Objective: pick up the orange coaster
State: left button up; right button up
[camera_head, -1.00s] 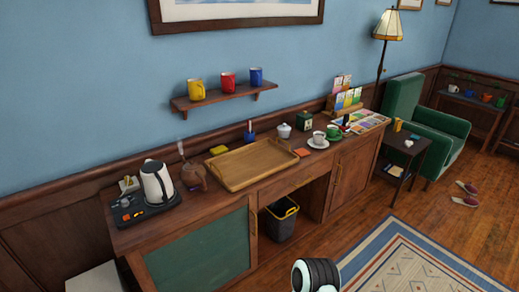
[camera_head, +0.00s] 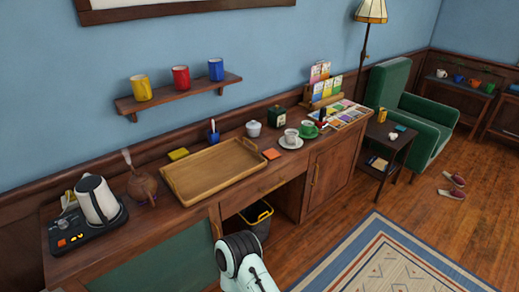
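A white and black part of my own arm shows at the bottom middle, below and in front of the sideboard. No gripper fingers show in this view.
A bin (camera_head: 256,217) stands below. The rug (camera_head: 390,262) is clear.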

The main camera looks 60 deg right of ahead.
aim_at(271, 154)
jog(key=k+l+u, duration=0.1)
jog(key=l+u, duration=0.25)
jog(key=l, duration=1.3)
jog(key=k+l+u, duration=0.1)
jog(key=l, duration=0.45)
jog(key=k+l, duration=0.1)
jog(key=l, duration=0.45)
jog(key=k+l, duration=0.1)
jog(key=l, duration=0.5)
jog(key=i+u, duration=0.05)
